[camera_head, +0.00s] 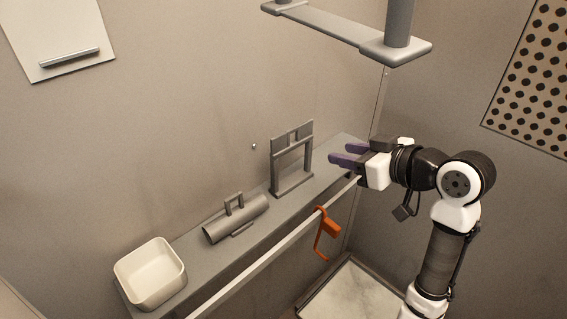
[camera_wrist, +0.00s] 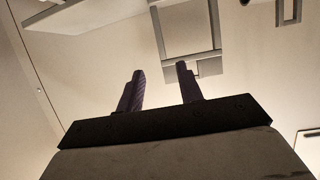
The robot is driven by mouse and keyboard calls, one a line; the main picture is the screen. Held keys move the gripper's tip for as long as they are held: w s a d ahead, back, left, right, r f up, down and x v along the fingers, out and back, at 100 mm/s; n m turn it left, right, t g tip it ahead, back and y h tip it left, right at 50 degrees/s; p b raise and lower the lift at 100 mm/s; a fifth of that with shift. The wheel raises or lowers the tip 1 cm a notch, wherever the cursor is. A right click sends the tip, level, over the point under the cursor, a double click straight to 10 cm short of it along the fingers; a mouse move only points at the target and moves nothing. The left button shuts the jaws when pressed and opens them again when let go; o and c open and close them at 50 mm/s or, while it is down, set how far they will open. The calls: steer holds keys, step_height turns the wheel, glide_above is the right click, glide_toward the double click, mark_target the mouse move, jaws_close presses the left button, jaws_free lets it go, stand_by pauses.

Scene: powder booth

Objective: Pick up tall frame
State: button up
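The tall frame (camera_head: 293,189) is a grey upright rectangle with an open middle and a smaller slot at its top. It stands on the shelf near the wall. It also shows near the top of the wrist view (camera_wrist: 158,33). My gripper (camera_head: 338,154) is to the right of the frame, apart from it. Its two purple fingers point toward the frame's side of the shelf. In the wrist view the fingers (camera_wrist: 160,69) are spread with nothing between them, and the frame appears beyond their tips.
The grey shelf (camera_head: 203,262) also holds a cylinder with a handle (camera_head: 238,222) and a white bin (camera_head: 128,268). A pale rail (camera_head: 272,232) runs along the shelf front, with an orange hook (camera_head: 322,246) hanging from it. A grey bar (camera_head: 330,27) hangs above.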

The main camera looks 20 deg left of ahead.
mark_target(311, 150)
steer(key=p+x, duration=0.1)
steer(key=x, duration=0.3)
steer(key=p+x, duration=0.1)
steer(key=x, duration=0.4)
steer(key=p+x, duration=0.1)
steer(key=x, duration=0.3)
steer(key=shift+s+a+f, duration=0.15)
steer(key=shift+s+f, duration=0.05)
steer(key=shift+f, duration=0.15)
jaws_close()
